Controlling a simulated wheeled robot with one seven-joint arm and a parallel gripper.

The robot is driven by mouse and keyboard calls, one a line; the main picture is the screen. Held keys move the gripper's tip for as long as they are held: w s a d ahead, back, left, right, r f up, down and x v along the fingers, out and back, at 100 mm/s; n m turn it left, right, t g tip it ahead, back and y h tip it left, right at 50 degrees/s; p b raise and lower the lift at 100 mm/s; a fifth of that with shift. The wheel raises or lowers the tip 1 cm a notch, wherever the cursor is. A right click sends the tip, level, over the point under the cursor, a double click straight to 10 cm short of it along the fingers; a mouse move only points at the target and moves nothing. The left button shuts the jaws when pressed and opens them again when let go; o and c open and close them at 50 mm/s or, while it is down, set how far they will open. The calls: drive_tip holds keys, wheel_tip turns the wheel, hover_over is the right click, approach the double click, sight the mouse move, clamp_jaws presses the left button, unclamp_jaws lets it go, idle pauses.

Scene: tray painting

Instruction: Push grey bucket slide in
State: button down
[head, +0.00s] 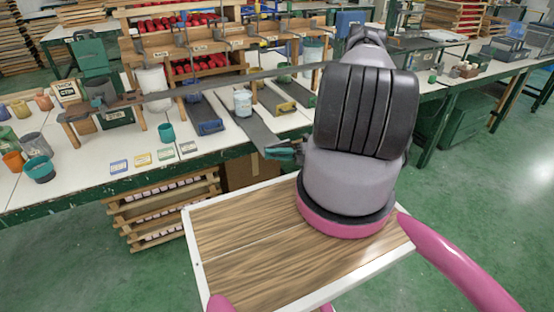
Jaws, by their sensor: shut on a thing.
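The pulled-out slide (257,130) is a long dark board running from under the wooden rack toward the table's front edge. A pale bucket with a light-blue band (243,103) stands upright on it. My gripper (281,151), dark with teal parts, is at the slide's front end, shut on what seems to be its handle. The handle itself is hidden by the fingers, so its colour cannot be told. My arm hides the area to the right of the gripper.
Neighbouring slides have blue (210,127), yellow (286,107) and green (311,101) handles. Coloured cards (142,160) lie on the white table to the left.

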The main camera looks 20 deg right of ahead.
sight(258, 141)
drive_tip(key=w, duration=1.4)
drive_tip(key=shift+w+a+r, duration=0.1)
drive_tip(key=shift+a+r, duration=0.1)
drive_tip(key=shift+r, duration=0.1)
drive_tip(key=c, duration=1)
unclamp_jaws()
drive_tip(key=shift+o, duration=0.7)
drive_tip(key=shift+s+f, duration=0.1)
drive_tip(key=shift+s, duration=0.1)
drive_tip(key=v, duration=1)
drive_tip(key=shift+d, duration=0.35)
drive_tip(key=shift+s+f, duration=0.1)
drive_tip(key=shift+s, duration=0.05)
